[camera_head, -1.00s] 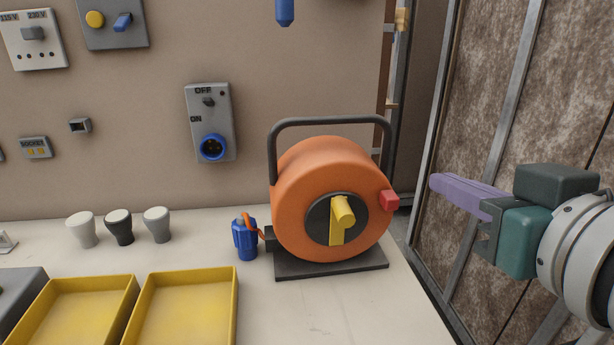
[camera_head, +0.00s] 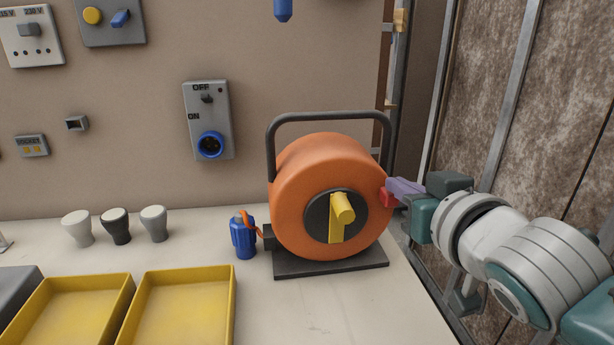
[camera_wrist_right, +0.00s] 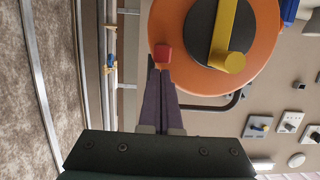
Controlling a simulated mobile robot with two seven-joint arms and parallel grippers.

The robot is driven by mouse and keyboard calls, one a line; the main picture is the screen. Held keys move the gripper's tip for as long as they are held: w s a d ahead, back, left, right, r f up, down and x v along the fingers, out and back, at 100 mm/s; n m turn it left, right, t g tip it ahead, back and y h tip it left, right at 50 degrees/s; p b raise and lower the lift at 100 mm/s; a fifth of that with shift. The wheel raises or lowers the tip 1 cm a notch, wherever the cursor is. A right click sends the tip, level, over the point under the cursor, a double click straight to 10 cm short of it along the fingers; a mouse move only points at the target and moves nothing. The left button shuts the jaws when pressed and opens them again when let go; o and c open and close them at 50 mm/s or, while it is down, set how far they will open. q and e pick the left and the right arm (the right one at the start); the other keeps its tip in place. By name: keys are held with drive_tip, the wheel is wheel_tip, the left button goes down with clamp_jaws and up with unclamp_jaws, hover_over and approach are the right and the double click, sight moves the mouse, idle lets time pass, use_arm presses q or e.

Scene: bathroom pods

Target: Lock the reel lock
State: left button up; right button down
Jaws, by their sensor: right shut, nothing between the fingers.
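An orange cable reel (camera_head: 300,190) stands upright on a dark base on the worktop, with a yellow crank (camera_head: 338,222) on its black hub. The red reel lock (camera_head: 386,198) sticks out from the reel's right edge; it also shows in the right wrist view (camera_wrist_right: 162,54). My right gripper (camera_head: 390,188) is shut and empty, its purple fingers coming in from the right. Its fingertips (camera_wrist_right: 160,70) are at the red lock, partly covering it in the head view; I cannot tell whether they touch it. My left gripper is not in view.
A black carrying handle (camera_head: 330,116) arches over the reel. A blue plug (camera_head: 243,238) stands left of it. Yellow trays (camera_head: 236,300) lie at the front left. A metal-framed stone-like panel (camera_head: 560,90) rises close on the right, beside my arm.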

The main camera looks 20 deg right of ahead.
sight(394, 205)
drive_tip(key=shift+f, duration=0.15)
wheel_tip(394, 205, down, 3)
drive_tip(key=b, duration=0.2)
drive_tip(key=shift+f+b, duration=0.15)
drive_tip(key=shift+b, duration=0.15)
drive_tip(key=shift+r+p, duration=0.4)
drive_tip(key=shift+p, duration=0.05)
drive_tip(key=s+a+r+p, duration=0.2)
drive_tip(key=s+r+p, duration=0.2)
drive_tip(key=s, duration=0.5)
wheel_tip(394, 205, up, 2)
drive_tip(key=shift+s+r, duration=0.1)
drive_tip(key=shift+s, duration=0.15)
drive_tip(key=shift+a, duration=0.1)
